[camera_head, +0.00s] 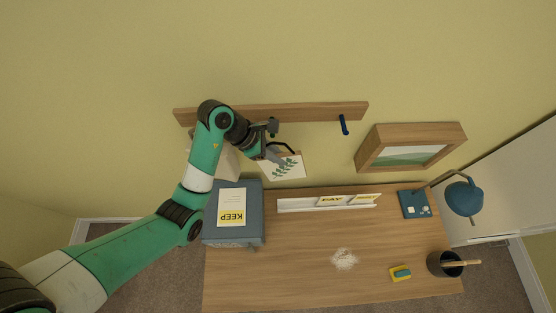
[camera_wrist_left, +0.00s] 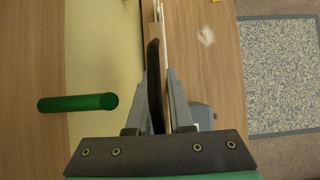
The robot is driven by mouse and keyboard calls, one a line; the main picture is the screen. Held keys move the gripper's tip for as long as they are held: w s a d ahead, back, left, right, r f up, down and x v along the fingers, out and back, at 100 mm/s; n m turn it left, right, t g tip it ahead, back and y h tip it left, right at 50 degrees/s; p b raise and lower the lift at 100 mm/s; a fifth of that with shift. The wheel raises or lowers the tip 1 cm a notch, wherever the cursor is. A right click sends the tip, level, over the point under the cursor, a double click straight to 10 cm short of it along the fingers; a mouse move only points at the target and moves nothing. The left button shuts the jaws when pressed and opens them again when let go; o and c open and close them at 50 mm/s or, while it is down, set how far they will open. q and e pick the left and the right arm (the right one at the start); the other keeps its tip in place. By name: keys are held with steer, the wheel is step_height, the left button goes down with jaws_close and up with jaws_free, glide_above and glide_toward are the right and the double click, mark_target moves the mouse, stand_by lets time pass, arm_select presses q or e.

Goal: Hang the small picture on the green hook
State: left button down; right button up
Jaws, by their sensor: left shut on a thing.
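The small picture (camera_head: 290,168), a pale sheet with a green leaf sprig, hangs below my left gripper (camera_head: 275,154) in front of the wall. My left gripper is shut on its dark hanging loop, which shows between the fingers (camera_wrist_left: 160,98) in the left wrist view. There the picture is seen nearly edge-on. The green hook (camera_wrist_left: 78,102) sticks out from the wooden rail to the left of the fingers, apart from the loop. In the head view I cannot make out the green hook near my arm. My right gripper is not in view.
The wooden rail (camera_head: 310,111) also bears a blue hook (camera_head: 344,125). A framed picture (camera_head: 411,148) is on the wall at right. Below, the desk (camera_head: 300,285) holds a blue-grey box (camera_head: 254,205), a white ledge (camera_head: 300,205), a blue lamp (camera_head: 464,198) and a dark cup (camera_head: 440,265).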

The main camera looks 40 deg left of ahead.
arm_select(q)
steer(key=w+a+f, duration=0.1)
steer(key=w+a, duration=0.3)
steer(key=shift+a+f+b, duration=0.2)
steer(key=shift+a+b, duration=0.05)
steer(key=shift+b, duration=0.15)
steer(key=shift+f, duration=0.1)
stand_by(0.7)
